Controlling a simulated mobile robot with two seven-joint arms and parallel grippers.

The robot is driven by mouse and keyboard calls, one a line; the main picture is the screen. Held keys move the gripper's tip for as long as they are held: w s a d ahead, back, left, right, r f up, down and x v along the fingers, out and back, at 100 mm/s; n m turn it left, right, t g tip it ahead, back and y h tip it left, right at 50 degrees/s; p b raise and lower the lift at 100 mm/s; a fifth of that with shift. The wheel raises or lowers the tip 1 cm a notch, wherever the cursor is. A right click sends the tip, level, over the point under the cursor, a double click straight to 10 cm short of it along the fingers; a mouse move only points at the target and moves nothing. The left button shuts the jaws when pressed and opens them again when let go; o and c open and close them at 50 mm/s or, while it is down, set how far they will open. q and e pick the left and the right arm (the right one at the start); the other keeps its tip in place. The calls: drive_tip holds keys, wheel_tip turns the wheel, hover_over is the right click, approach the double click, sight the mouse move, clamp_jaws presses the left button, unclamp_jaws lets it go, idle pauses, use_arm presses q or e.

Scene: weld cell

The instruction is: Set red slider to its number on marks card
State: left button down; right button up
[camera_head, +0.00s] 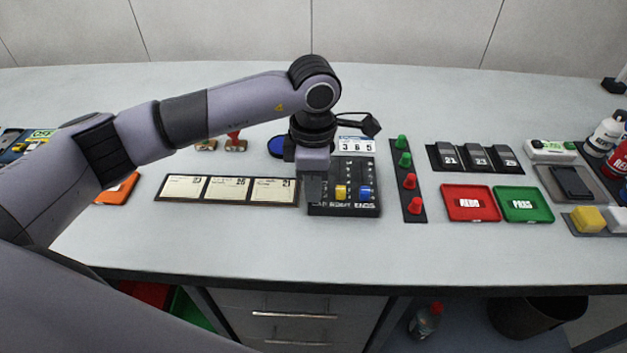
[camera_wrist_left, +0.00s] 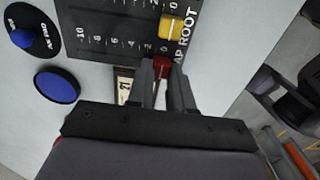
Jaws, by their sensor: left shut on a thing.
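My left gripper (camera_head: 312,200) points down over the left side of the black slider panel (camera_head: 345,165). In the left wrist view the left gripper (camera_wrist_left: 163,82) is shut on the red slider (camera_wrist_left: 161,67), which sits near the 0 end of its scale. The gripper hides the red slider in the head view. The yellow slider (camera_head: 341,192) and blue slider (camera_head: 365,194) stand to the right, also near the front end. The marks card (camera_head: 356,146) behind the panel reads 3, 6, 5. My right gripper is not in view.
A row of cream cards (camera_head: 228,189) lies left of the panel. A strip with green and red knobs (camera_head: 406,178) stands to its right, then red (camera_head: 470,203) and green (camera_head: 524,204) trays. A blue disc (camera_wrist_left: 57,85) lies behind the cards. The front table strip is clear.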

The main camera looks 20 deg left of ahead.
use_arm(q)
drive_tip(key=shift+w+a+f+b, duration=0.15)
drive_tip(key=shift+w+a+b, duration=0.05)
drive_tip(key=shift+w+b, duration=0.55)
drive_tip(key=shift+w+a, duration=0.1)
drive_tip(key=shift+w, duration=0.4)
drive_tip(key=shift+r, duration=0.2)
drive_tip(key=c, duration=1)
unclamp_jaws()
wheel_tip(320, 180, up, 7)
drive_tip(key=b, duration=0.1)
